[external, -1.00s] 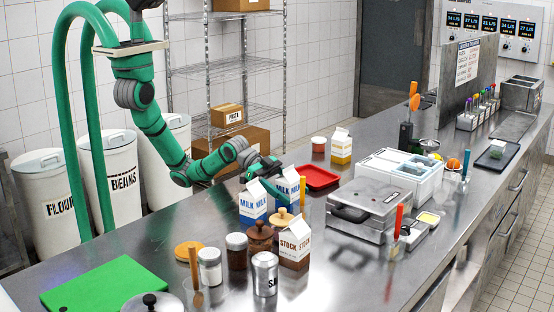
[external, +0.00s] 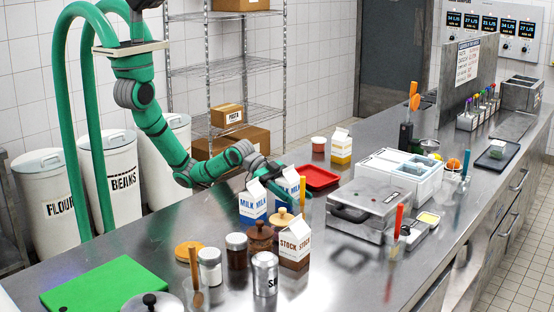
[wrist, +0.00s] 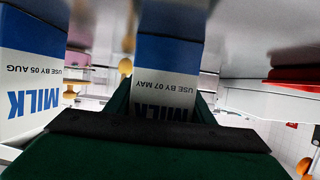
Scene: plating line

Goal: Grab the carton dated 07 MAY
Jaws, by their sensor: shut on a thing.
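Two blue-and-white milk cartons stand close together in the middle of the steel counter. The right one (external: 289,184) is between the fingers of my gripper (external: 284,172). In the wrist view this carton (wrist: 166,72) reads USE BY 07 MAY, upside down, and my gripper (wrist: 164,112) is shut on it. The left milk carton (external: 252,203) is beside it, outside the fingers; the wrist view shows it (wrist: 30,75) reading USE BY 05 AUG. The held carton's base is partly hidden, so I cannot tell whether it touches the counter.
A stock carton (external: 294,246), wooden mill (external: 260,240) and jars (external: 236,252) crowd the front of the cartons. A red tray (external: 318,178) is just right of the held carton. A steel press (external: 368,208) stands further right. The counter left of the cartons is clear.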

